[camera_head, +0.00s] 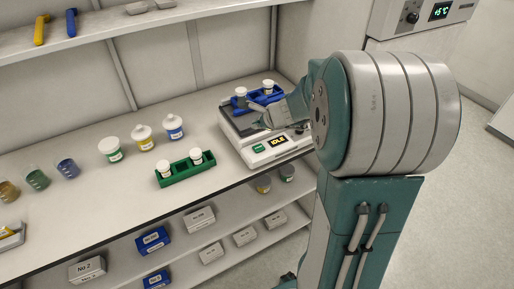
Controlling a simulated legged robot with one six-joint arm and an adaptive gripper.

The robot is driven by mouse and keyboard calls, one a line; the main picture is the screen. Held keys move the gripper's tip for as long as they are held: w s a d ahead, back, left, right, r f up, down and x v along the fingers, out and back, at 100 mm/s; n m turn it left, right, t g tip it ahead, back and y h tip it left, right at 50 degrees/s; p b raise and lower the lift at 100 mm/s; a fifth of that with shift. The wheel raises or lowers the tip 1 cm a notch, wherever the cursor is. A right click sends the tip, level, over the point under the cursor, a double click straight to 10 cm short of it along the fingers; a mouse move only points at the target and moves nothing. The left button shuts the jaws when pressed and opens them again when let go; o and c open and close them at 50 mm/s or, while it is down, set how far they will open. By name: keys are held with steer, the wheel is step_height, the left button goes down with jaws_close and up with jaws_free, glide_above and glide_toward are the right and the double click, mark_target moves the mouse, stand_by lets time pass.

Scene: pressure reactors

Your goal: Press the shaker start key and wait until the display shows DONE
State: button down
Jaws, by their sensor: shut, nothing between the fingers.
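The shaker (235,140) is a white box on the bench, with a dark top that carries a blue rack (258,100) holding white-capped vials. Its front panel has a green start key (258,148) on the left and a small display (278,141) that reads IDLE in yellow. My gripper (262,124) is shut and empty. It is over the shaker, just above and behind the front panel in the picture. I cannot tell how far it is from the key. My arm hides the shaker's right side.
A green rack (185,174) with two white-capped vials stands left of the shaker. Bottles (143,137) and beakers (37,179) stand further left. Boxes (153,240) sit on the lower shelf. An upper shelf (110,22) runs above the bench.

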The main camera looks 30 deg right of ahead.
mark_target(259, 148)
steer(key=f, duration=0.2)
steer(key=d+f, duration=0.1)
steer(key=f, duration=0.1)
steer(key=d+f, duration=0.1)
steer(key=f, duration=0.1)
steer(key=shift+f, duration=0.25)
steer(key=shift+a+f, duration=0.15)
steer(key=shift+a, duration=0.05)
steer(key=shift+a+f, duration=0.1)
steer(key=shift+a, duration=0.55)
steer(key=shift+d, duration=0.6)
steer(key=shift+a, duration=0.1)
steer(key=shift+a, duration=0.3)
steer(key=shift+d, duration=0.25)
steer(key=shift+f, duration=0.1)
steer(key=shift+a+f, duration=0.2)
steer(key=shift+f, duration=0.05)
